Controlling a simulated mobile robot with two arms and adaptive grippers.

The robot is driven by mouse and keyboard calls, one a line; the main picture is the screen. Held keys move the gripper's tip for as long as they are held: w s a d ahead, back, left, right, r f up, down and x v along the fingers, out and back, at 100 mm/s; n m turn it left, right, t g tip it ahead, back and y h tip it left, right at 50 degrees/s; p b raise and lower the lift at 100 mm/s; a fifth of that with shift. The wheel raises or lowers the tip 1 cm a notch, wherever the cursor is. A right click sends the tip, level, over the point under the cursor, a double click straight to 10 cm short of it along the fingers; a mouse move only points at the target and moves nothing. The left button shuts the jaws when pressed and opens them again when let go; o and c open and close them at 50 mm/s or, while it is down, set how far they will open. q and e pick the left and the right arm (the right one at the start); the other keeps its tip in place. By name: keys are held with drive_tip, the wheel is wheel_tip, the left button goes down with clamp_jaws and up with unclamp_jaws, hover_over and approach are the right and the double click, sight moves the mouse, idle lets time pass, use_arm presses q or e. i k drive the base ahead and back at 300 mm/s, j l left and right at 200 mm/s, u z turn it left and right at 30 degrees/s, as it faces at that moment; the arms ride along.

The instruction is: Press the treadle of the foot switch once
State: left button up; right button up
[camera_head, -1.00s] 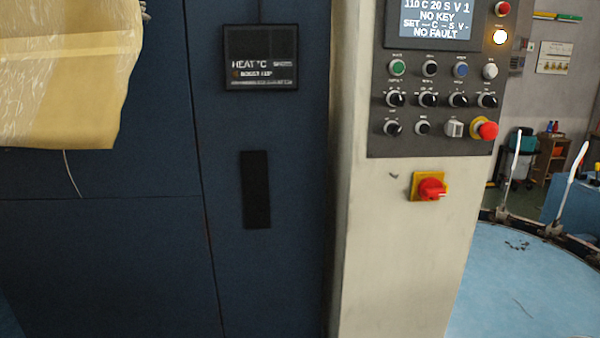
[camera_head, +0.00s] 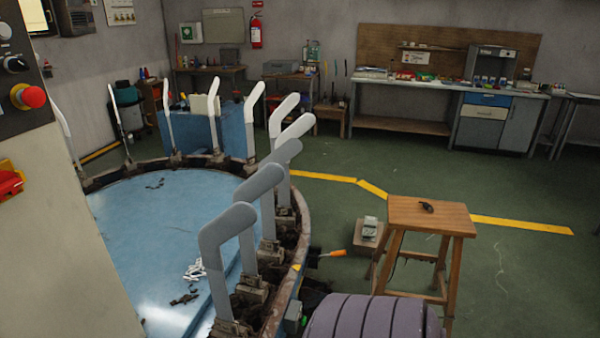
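Neither of my grippers is in view. I cannot make out a foot switch or its treadle for sure. A small grey device (camera_head: 370,226) rests on a low wooden block on the floor, left of the wooden stool (camera_head: 432,215). It is too small to tell whether it is the foot switch.
A round blue table (camera_head: 150,225) with several upright grey and white sock forms (camera_head: 228,222) fills the left. A control cabinet (camera_head: 60,240) stands at the left edge. A purple ribbed object (camera_head: 372,316) is at the bottom. Green floor (camera_head: 530,270) is open at right.

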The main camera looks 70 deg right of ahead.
sight(366, 231)
drive_tip(key=z, duration=2.8)
drive_tip(key=i+l+z, duration=0.4)
drive_tip(key=l, duration=0.15)
drive_tip(key=i+l+z, duration=0.95)
drive_tip(key=i, duration=0.6)
drive_tip(key=i+l+z, duration=0.1)
drive_tip(key=i, duration=0.7)
drive_tip(key=i+j+u, duration=0.15)
drive_tip(key=i+u, duration=0.85)
drive_tip(key=i+l+u, duration=0.2)
drive_tip(key=i+u, duration=0.25)
drive_tip(key=i+l+u, duration=0.3)
drive_tip(key=u, duration=0.2)
drive_tip(key=i+l+u, duration=0.1)
drive_tip(key=i+u, duration=0.15)
drive_tip(key=u, duration=0.2)
drive_tip(key=i+l+u, duration=0.2)
drive_tip(key=u, duration=0.2)
drive_tip(key=i+l+u, duration=0.25)
drive_tip(key=u, duration=0.2)
drive_tip(key=i+l+u, duration=0.15)
drive_tip(key=l+u, duration=0.25)
drive_tip(key=i+l+u, duration=0.1)
drive_tip(key=l+u, duration=0.75)
drive_tip(key=i+j, duration=0.05)
drive_tip(key=j, duration=0.05)
